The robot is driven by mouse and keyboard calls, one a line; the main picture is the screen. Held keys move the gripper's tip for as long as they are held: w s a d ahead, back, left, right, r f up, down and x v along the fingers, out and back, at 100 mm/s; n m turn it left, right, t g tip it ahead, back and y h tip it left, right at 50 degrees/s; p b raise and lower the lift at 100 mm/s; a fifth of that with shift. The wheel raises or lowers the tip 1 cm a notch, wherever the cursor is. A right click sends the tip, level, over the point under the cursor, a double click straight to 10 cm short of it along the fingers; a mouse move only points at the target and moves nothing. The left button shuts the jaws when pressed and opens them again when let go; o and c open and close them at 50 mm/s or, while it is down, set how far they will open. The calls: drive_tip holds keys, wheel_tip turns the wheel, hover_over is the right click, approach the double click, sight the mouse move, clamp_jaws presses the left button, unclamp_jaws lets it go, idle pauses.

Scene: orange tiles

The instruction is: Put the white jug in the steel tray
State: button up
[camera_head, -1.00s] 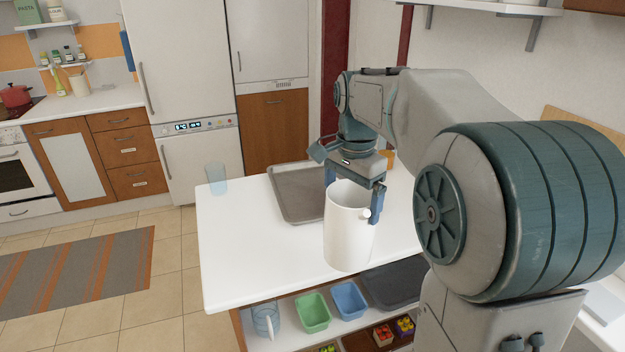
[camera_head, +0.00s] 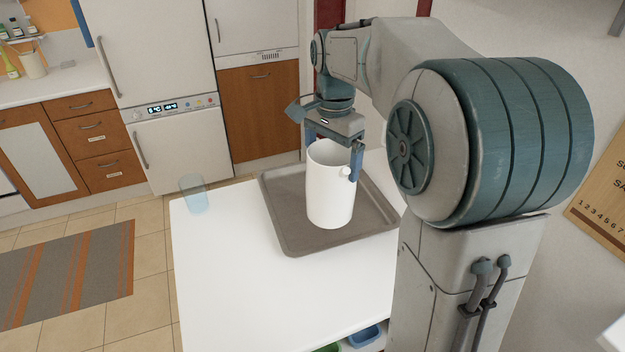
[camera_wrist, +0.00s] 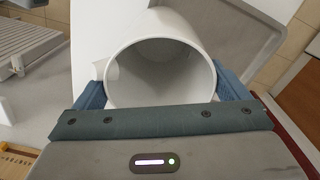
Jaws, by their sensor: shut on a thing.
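The white jug (camera_head: 329,190) is upright in my gripper (camera_head: 334,158), whose fingers close on it near its rim. In the head view the jug overlaps the steel tray (camera_head: 283,234), a grey shallow tray on the white table. I cannot tell whether the jug's base touches the tray or is held above it. In the wrist view the jug's open mouth (camera_wrist: 160,75) faces the camera between the two blue fingers, and it looks empty. Part of the tray (camera_wrist: 225,30) shows beyond it.
A clear blue glass (camera_head: 194,194) stands at the table's far left corner. The white tabletop (camera_head: 225,275) left and in front of the tray is bare. Green and blue containers (camera_head: 364,337) are on the shelf below. Kitchen cabinets (camera_head: 262,115) stand behind.

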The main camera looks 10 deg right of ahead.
drive_tip(key=w+a+f+p, duration=0.3)
drive_tip(key=w+f, duration=0.6)
drive_tip(key=f, duration=0.1)
drive_tip(key=shift+w+a, duration=0.2)
drive_tip(key=shift+a, duration=0.1)
drive_tip(key=shift+f, duration=0.1)
